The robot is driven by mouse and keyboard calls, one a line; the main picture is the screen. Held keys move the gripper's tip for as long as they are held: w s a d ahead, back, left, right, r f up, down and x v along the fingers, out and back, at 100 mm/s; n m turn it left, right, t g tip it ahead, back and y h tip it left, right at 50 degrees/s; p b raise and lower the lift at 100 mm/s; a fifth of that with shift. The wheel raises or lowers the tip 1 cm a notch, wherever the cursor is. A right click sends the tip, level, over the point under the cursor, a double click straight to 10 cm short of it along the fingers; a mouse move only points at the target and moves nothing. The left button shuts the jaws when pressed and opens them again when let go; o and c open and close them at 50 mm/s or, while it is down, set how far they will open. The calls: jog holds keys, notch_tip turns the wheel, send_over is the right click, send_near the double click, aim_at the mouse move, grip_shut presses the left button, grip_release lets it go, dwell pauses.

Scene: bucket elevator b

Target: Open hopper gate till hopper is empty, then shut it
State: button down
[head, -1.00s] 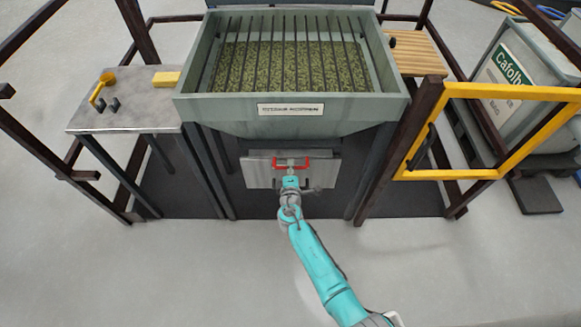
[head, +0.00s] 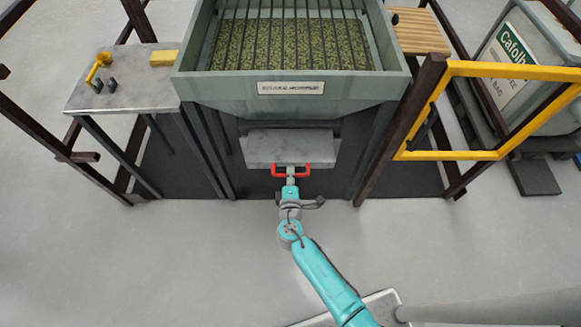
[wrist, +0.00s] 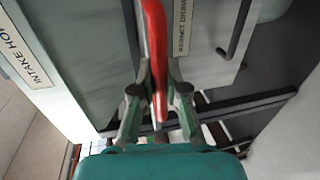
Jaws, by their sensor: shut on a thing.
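The grey-green hopper (head: 291,105) stands ahead in the head view, with green beans (head: 290,45) visible beneath its dark bars. The grey gate plate (head: 290,147) sticks out toward me below the hopper. Its red handle (head: 305,171) is at the plate's front edge. My gripper (head: 291,176) is shut on the red handle. In the wrist view the red handle (wrist: 155,40) runs between the fingers of my gripper (wrist: 159,92). The space under the hopper behind the plate is hidden, so I cannot see whether beans are falling.
A metal side table (head: 105,95) at left bears a yellow block (head: 164,58) and a yellow-handled item (head: 97,68). A yellow swing frame (head: 475,155) and a bulk bin (head: 525,75) stand at right. Dark posts flank the hopper. The floor in front is clear.

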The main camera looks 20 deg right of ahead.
jog(key=c, duration=1.2)
grip_release()
jog(key=v, duration=1.2)
jog(key=shift+f, duration=0.1)
